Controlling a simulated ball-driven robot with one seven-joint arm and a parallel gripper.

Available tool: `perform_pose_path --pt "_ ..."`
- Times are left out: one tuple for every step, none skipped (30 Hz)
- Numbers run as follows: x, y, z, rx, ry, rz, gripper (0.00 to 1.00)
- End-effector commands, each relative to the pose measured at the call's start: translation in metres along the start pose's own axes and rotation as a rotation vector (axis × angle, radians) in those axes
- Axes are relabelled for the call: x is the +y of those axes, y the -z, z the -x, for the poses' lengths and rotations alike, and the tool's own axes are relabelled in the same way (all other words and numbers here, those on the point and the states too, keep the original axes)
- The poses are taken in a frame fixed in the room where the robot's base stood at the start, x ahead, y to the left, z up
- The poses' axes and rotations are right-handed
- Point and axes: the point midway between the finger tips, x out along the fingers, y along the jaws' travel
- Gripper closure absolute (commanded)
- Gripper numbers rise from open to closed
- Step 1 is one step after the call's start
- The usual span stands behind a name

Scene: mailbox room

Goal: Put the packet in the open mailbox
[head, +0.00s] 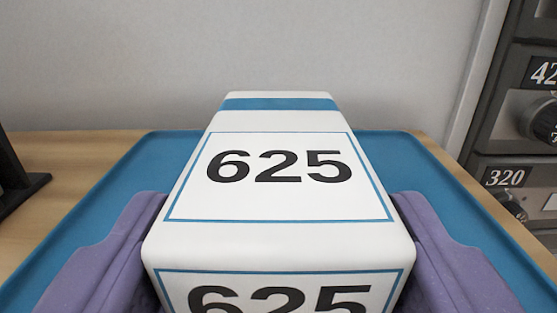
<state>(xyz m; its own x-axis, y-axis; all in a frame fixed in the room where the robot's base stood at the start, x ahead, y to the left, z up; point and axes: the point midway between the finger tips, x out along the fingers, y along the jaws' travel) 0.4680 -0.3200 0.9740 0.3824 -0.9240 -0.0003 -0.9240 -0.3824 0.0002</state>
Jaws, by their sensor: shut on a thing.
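The packet (280,235) is a white box with blue stripes and the number 625 on its top and near face. It fills the middle of the head view. My gripper (280,250) has its two purple fingers against the packet's left and right sides, shut on it. The packet is over a blue tray (150,165); I cannot tell whether it touches the tray. No open mailbox is in view. Mailbox doors (525,130) marked 320 and 42-something, partly cut off, stand at the right edge and look shut.
The blue tray lies on a wooden table (75,155). A dark stand or foot (22,190) is at the left edge. A plain grey wall (250,45) rises behind. The dark mailbox cabinet bounds the right side.

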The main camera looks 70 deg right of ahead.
Motion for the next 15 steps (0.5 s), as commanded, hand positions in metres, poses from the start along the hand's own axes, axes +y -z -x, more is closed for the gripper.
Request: perform_pose_path --pt "0.0 0.001 0.0 0.001 0.0 0.0 0.59" --pt "0.0 0.002 0.0 0.001 0.0 0.0 0.59" --pt "0.0 0.003 0.0 0.001 0.0 0.0 0.59" --pt "0.0 0.004 0.0 0.001 0.0 -0.001 0.59" --pt "0.0 0.005 0.0 0.001 0.0 -0.001 0.59" --pt "0.0 0.007 0.0 0.001 0.0 -0.001 0.59" --pt "0.0 0.009 0.0 0.001 0.0 -0.001 0.59" --pt "0.0 0.01 0.0 0.001 0.0 -0.001 0.59" --pt "0.0 0.013 0.0 0.001 0.0 -0.001 0.59" --pt "0.0 0.014 0.0 0.001 0.0 -0.001 0.59" --pt "0.0 0.016 0.0 0.002 0.0 -0.001 0.59" --pt "0.0 0.018 0.0 0.002 0.0 -0.001 0.59" --pt "0.0 0.019 0.0 0.002 0.0 -0.001 0.59" --pt "0.0 0.02 0.0 0.002 0.0 -0.001 0.59" --pt "0.0 0.022 0.0 0.002 0.0 -0.001 0.59"
